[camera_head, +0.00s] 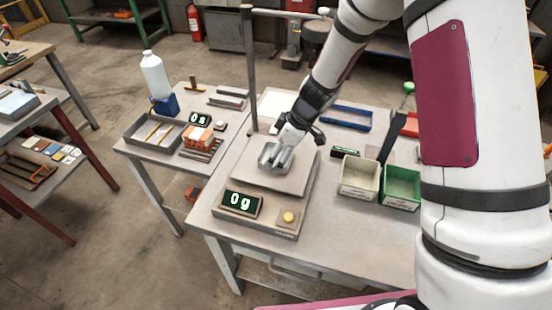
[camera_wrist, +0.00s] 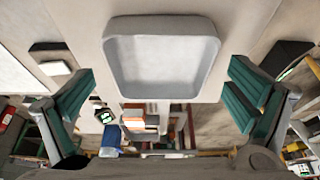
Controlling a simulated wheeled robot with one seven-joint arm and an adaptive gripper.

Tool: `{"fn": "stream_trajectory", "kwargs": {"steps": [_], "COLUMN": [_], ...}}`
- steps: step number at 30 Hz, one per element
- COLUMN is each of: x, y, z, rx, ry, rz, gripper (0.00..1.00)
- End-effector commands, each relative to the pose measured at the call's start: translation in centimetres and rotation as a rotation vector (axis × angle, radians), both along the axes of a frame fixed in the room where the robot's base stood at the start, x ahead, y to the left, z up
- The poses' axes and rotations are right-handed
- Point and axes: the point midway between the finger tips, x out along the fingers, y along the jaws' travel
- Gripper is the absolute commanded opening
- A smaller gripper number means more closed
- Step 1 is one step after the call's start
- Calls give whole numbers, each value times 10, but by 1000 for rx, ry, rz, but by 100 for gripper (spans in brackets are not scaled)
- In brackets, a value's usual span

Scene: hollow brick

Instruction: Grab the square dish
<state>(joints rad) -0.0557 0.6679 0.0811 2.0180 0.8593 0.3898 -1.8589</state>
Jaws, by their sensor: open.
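The square dish (camera_wrist: 160,88) is pale grey with rounded corners and a raised rim. In the wrist view it lies upright on a light flat surface, ahead of my gripper and between the lines of its two fingers. My gripper (camera_wrist: 161,70) is open, with teal-padded fingers spread wide at left and right, and nothing is held. In the head view my gripper (camera_head: 275,157) is low over the scale's flat platform (camera_head: 250,181). I cannot clearly separate the dish from the gripper there. Any contact between fingers and dish is not visible.
The scale's display (camera_head: 241,202) reads 0 g. A white bin (camera_head: 358,179) and a green bin (camera_head: 401,188) stand to its right. A post (camera_head: 250,75) rises behind it. On the left table are an orange hollow brick (camera_head: 198,137), a metal tray (camera_head: 137,130) and a bottle (camera_head: 155,76).

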Motion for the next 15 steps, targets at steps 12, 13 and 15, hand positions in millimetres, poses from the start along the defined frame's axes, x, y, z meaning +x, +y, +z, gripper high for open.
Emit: {"fn": "stream_trajectory", "kwargs": {"steps": [12,13,15], "x": [1,1,1], "y": [1,1,1], "z": [-3,-3,-3], "rx": [0,0,0], "ry": [-1,-1,-1], "rz": [0,0,0], "gripper": [71,64,48]}}
